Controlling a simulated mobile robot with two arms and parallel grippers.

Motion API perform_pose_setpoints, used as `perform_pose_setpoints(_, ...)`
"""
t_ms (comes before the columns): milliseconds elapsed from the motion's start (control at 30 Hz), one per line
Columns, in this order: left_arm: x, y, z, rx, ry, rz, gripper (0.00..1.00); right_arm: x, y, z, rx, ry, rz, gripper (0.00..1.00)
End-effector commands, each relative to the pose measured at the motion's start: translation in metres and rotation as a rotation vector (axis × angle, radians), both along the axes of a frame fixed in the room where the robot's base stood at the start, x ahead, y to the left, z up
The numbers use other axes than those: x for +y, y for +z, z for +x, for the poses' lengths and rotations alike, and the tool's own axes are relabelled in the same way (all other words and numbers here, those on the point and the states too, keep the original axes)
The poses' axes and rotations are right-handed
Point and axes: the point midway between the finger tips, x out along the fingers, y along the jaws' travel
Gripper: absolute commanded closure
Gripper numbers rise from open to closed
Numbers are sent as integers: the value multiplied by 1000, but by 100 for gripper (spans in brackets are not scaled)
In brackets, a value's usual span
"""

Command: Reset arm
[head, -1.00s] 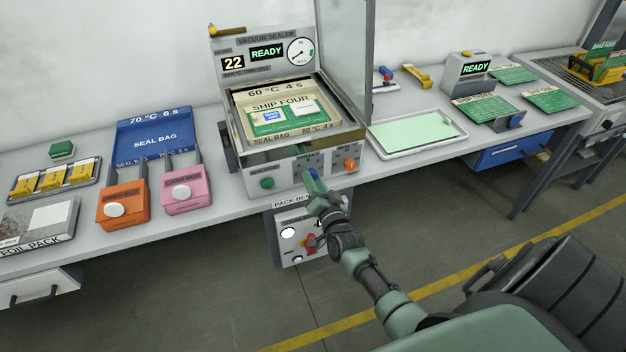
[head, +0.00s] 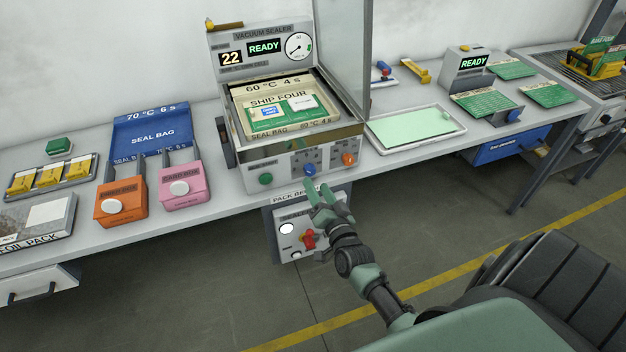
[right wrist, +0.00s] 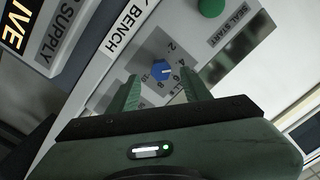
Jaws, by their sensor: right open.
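My right gripper (head: 325,192) is open and empty, just in front of and below the blue knob (head: 309,169) on the vacuum sealer's (head: 258,130) front panel. In the right wrist view its two green fingers (right wrist: 160,92) stand apart, with the blue knob (right wrist: 164,70) and its number scale between and beyond them. It looks clear of the knob. My right arm reaches up from the lower right in the head view. My left gripper is out of view.
The sealer's lid (head: 342,55) stands raised, with a seal bag labelled SHIP FOUR (head: 285,112) in its chamber. A green button (head: 265,179) and orange knob (head: 348,159) flank the blue knob. A control box with a red switch (head: 307,240) hangs below the bench.

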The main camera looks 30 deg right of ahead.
Motion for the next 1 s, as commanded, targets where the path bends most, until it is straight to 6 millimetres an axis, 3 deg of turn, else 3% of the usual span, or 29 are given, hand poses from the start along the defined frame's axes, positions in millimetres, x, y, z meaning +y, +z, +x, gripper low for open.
perform_pose_setpoints(200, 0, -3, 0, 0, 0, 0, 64, 5, 0, -22, 0, 0, 0, 51)
perform_pose_setpoints(800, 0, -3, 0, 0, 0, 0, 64, 6, -2, -24, 6, 2, -2, 51)
perform_pose_setpoints(867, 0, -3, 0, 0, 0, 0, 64, 9, -12, -25, 29, 9, -7, 51)
perform_pose_setpoints(967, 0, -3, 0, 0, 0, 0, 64, 21, -49, -33, 121, 40, -37, 51)
perform_pose_setpoints(1000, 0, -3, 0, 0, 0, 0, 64, 28, -70, -39, 175, 58, -53, 51)
